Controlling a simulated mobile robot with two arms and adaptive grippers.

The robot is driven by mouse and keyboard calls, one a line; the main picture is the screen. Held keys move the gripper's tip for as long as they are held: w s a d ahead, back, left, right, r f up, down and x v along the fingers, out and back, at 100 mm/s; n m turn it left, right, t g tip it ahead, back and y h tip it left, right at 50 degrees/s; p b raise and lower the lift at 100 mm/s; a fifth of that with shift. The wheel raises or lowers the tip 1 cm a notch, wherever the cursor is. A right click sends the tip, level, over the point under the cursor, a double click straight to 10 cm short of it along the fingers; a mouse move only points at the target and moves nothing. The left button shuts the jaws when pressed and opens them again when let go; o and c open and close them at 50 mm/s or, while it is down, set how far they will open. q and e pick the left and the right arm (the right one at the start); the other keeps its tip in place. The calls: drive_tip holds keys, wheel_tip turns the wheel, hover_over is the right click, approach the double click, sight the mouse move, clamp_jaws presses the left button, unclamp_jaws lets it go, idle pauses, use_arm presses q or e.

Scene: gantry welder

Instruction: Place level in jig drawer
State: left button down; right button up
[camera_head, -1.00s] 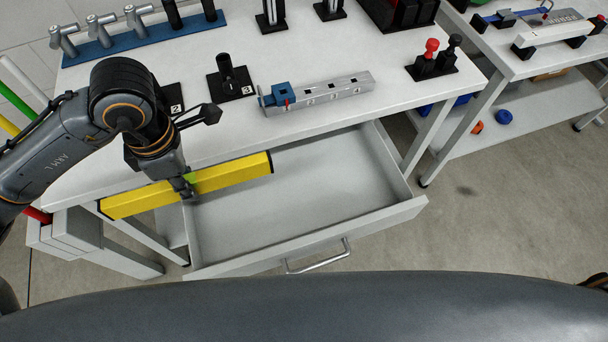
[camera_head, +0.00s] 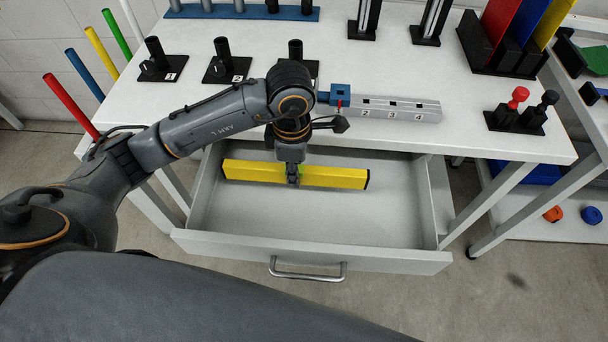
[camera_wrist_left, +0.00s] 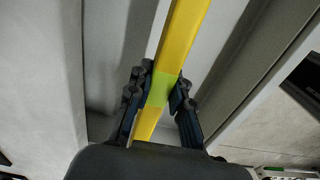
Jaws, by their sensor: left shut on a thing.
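The yellow level (camera_head: 335,177) is a long bar with black ends. My left gripper (camera_head: 293,178) is shut on its middle, and in the left wrist view the two fingers (camera_wrist_left: 160,93) press on both sides of the level (camera_wrist_left: 183,35) at its green vial. The jig drawer (camera_head: 310,248) is pulled open below the table. The level lies lengthwise along the drawer, over its interior near the back; whether it touches the floor I cannot tell. My right gripper is not in view.
The white table (camera_head: 400,70) overhangs the drawer's back, close to my left arm. A grey numbered block (camera_head: 400,108) and black numbered stands (camera_head: 165,65) are on it. The drawer handle (camera_head: 308,272) faces me. The drawer's front and right floor is clear.

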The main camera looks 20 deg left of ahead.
use_arm(q)
drive_tip(key=w+f, duration=0.2)
drive_tip(key=f, duration=0.1)
drive_tip(key=w+f, duration=0.1)
drive_tip(key=shift+w+d+f, duration=0.2)
drive_tip(key=shift+d, duration=0.05)
wheel_tip(320, 180, down, 3)
drive_tip(key=shift+p, duration=0.35)
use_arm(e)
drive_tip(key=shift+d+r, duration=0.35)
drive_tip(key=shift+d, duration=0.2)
use_arm(q)
drive_tip(key=shift+f, duration=0.1)
drive_tip(key=shift+f+b, duration=0.15)
drive_tip(key=shift+b, duration=0.15)
drive_tip(key=c, duration=1.2)
unclamp_jaws()
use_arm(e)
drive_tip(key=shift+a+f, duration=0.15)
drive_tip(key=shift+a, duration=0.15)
